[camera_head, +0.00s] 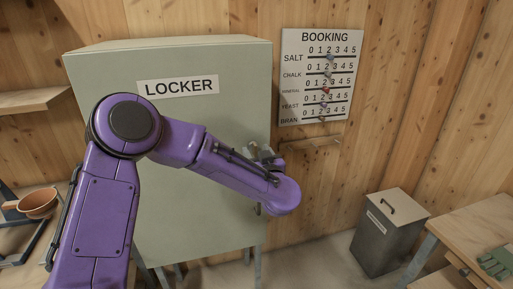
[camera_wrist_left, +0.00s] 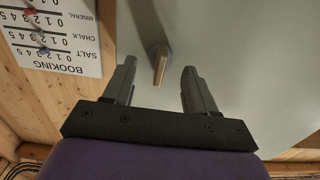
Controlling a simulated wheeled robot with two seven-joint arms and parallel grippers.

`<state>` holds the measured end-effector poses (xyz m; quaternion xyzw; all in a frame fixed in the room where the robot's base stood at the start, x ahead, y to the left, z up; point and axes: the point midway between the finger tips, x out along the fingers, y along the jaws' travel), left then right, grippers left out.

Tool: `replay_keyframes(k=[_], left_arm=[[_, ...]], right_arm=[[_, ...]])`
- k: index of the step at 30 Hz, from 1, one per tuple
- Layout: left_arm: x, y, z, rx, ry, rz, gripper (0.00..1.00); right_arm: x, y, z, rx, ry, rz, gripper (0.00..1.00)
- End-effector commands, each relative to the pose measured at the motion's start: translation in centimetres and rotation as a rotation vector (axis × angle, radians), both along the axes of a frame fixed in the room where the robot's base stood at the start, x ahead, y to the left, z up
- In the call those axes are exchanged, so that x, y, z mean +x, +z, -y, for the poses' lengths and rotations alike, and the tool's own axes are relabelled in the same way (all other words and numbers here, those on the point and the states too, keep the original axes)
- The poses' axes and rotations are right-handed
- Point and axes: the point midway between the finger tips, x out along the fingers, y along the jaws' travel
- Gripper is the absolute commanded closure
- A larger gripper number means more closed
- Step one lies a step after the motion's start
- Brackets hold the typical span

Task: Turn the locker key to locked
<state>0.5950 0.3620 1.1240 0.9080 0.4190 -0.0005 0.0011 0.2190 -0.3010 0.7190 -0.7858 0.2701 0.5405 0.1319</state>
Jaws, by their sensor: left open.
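The locker (camera_head: 215,100) is a grey-green cabinet with a white LOCKER sign (camera_head: 178,87). In the head view, my left gripper (camera_head: 262,153) is by the locker's right edge, partly hidden by my purple wrist. I cannot make out the key there. My right gripper is not in view.
A BOOKING board (camera_head: 320,75) with sliders hangs on the wooden wall right of the locker, above a small rail (camera_head: 312,142). A lidded grey bin (camera_head: 385,235) stands at right. A bench (camera_head: 470,235) is at far right. A terracotta bowl (camera_head: 38,205) is at left.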

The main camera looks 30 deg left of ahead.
Motion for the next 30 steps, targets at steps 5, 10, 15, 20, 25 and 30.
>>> replay_keyframes(k=[5, 10, 15, 20, 25, 30], left_arm=[[0.7, -0.04, -0.86, 0.001, 0.0, -0.001, 0.44], [0.7, -0.09, -0.89, 0.001, -0.001, 0.0, 0.44], [0.68, -0.08, -0.88, 0.001, 0.0, 0.0, 0.89], [0.67, -0.09, -0.88, 0.0, 0.0, 0.0, 0.97], [0.66, -0.12, -0.87, -0.016, 0.0, 0.018, 0.97], [0.64, -0.14, -0.89, -0.062, 0.001, 0.074, 0.97]], right_arm=[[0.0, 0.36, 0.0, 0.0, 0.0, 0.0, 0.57], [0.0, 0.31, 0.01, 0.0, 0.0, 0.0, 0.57], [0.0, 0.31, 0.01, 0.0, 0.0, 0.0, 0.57], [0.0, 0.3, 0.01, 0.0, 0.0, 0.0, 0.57], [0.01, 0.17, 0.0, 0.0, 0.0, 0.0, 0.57], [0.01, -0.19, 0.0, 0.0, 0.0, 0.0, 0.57]])
